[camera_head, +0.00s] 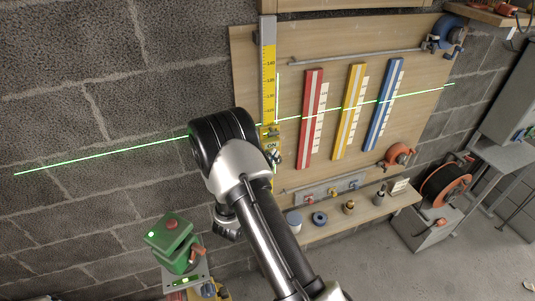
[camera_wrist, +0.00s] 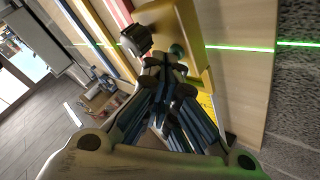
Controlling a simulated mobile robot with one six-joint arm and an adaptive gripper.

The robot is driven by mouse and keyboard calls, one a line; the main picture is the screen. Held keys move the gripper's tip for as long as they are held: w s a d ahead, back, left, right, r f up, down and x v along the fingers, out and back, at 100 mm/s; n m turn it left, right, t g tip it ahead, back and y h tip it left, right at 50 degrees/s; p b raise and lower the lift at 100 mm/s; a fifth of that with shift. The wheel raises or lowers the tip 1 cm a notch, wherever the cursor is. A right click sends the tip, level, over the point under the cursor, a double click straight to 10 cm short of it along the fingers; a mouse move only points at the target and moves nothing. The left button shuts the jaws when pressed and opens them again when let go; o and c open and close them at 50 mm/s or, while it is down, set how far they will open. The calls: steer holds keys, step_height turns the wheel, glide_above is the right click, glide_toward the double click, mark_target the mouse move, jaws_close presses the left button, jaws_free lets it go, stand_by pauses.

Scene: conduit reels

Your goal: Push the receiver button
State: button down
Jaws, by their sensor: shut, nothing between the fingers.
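The receiver (camera_head: 268,131) is a small yellow box on the tall yellow scale (camera_head: 268,75), partly hidden by my arm in the head view. In the wrist view the yellow receiver (camera_wrist: 185,22) fills the upper middle, with a dark ridged knob (camera_wrist: 136,40) on its left. A small round green button (camera_wrist: 177,51) sits on its near face. My gripper (camera_wrist: 164,66) is shut and empty, its fingertips just below the button. I cannot tell whether they touch it.
A green laser line crosses the wall and board. Red (camera_head: 311,118), yellow (camera_head: 349,112) and blue (camera_head: 384,105) strips hang to the right. A shelf (camera_head: 340,225) holds small parts below. A green laser device (camera_head: 172,241) stands lower left, and an orange reel (camera_head: 446,185) at right.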

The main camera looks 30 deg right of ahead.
steer(key=shift+s, duration=0.2)
steer(key=shift+s+a+p, duration=0.15)
steer(key=shift+s+p, duration=0.1)
steer(key=shift+p, duration=0.05)
stand_by(0.3)
steer(key=shift+s+a+p, duration=0.25)
steer(key=shift+s+p, duration=0.05)
steer(key=shift+s, duration=0.65)
steer(key=shift+s+a+p, duration=0.25)
steer(key=shift+s, duration=0.75)
steer(key=shift+s+a+p, duration=0.25)
steer(key=shift+s+p, duration=0.05)
steer(key=shift+s, duration=0.65)
steer(key=shift+r, duration=0.1)
